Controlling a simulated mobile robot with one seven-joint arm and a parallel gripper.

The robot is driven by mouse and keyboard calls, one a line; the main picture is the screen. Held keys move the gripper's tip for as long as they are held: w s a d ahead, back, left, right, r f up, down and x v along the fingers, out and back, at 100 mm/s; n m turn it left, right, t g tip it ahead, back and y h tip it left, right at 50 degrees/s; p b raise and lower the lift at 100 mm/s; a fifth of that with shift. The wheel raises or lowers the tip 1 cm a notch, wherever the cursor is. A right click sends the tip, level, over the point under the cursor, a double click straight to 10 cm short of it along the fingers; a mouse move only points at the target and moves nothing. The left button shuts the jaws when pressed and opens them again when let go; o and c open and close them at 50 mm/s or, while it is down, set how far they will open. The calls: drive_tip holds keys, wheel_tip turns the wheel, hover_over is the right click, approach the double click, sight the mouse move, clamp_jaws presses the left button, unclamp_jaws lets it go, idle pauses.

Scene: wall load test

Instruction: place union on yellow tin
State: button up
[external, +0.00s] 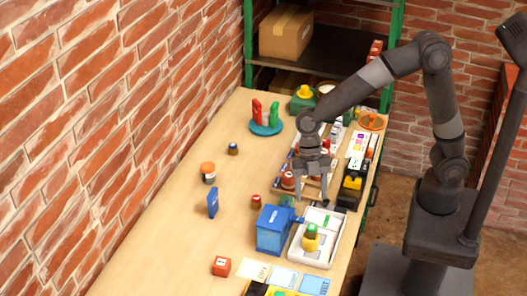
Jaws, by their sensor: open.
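A small yellow tin (310,243) stands upright on a white tray-like stand (325,259) at the front right of the table. A small green-topped piece sits on the tin; it is too small to tell whether it is the union. I cannot pick out the union with certainty anywhere else. My gripper (312,199) points down with its fingers apart, above the table and farther back than the tin. Nothing shows between the fingers. The arm and gripper partly hide a tray of small items behind them.
A blue box (272,230) stands just left of the white stand. A teal round base (266,127) is at the back. The table (172,225) is clear along the wall.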

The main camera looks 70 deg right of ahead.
drive_tip(key=shift+d+r, duration=0.1)
drive_tip(key=shift+r, duration=0.1)
drive_tip(key=s+d+r+m+t+h, duration=0.1)
drive_tip(key=s+d+r+m+t, duration=0.15)
drive_tip(key=d+r+m, duration=0.4)
drive_tip(key=s+d+r+m+t+h, duration=0.1)
drive_tip(key=s+d+r+m+t, duration=0.2)
drive_tip(key=d, duration=0.6)
drive_tip(key=s+d+r+m+t+h, duration=0.2)
drive_tip(key=s+d+m, duration=0.8)
drive_tip(key=d+m, duration=0.2)
drive_tip(key=shift+s+r+m, duration=0.15)
drive_tip(key=shift+s+m, duration=0.2)
drive_tip(key=shift+m, duration=0.6)
